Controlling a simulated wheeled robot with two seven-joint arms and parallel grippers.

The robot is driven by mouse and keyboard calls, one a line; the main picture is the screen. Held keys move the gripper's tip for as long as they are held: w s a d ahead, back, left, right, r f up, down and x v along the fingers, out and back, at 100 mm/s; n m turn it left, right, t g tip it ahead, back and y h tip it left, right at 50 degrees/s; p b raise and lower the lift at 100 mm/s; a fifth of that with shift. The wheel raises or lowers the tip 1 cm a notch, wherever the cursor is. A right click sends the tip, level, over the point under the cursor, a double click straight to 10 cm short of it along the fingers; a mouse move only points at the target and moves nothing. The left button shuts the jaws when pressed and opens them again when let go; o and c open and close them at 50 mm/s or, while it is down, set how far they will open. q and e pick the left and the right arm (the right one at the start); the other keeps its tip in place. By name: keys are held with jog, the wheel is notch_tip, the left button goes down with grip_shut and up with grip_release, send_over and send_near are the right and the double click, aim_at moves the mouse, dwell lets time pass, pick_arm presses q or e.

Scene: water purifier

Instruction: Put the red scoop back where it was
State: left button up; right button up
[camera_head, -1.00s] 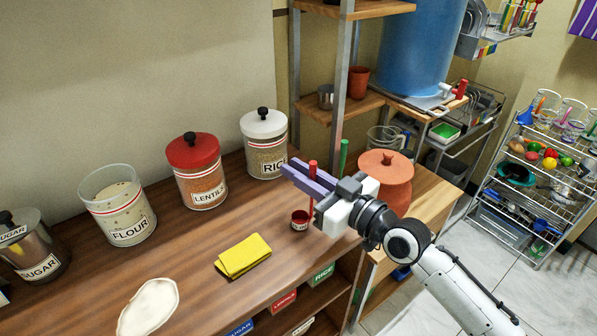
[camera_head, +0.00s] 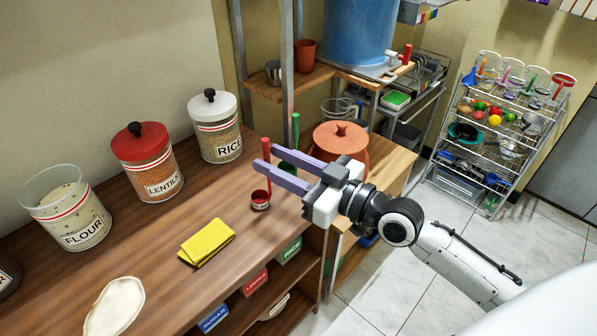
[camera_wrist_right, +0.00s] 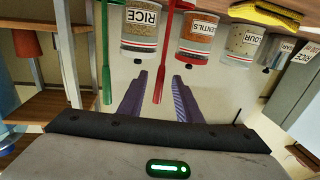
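The red scoop (camera_head: 261,200) stands on the wooden counter, its cup down and its long red handle upright. In the right wrist view its handle (camera_wrist_right: 160,75) appears in the gap between my fingers, with clear space on both sides. My right gripper (camera_head: 266,158) is open, its purple fingers level and its tips close to the handle; it also shows in the wrist view (camera_wrist_right: 160,82). A green scoop (camera_head: 295,128) stands upright just behind, its lower part partly hidden by my fingers. My left gripper is not in view.
Jars of rice (camera_head: 214,130), lentils (camera_head: 147,165) and flour (camera_head: 67,208) line the wall. A yellow cloth (camera_head: 207,242) lies on the counter near its front edge. A terracotta pot (camera_head: 341,143) stands behind my right gripper. Bare counter lies between the jars and cloth.

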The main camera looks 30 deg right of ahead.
jog(key=v, duration=0.6)
jog(key=shift+b, duration=0.3)
dwell(1.2)
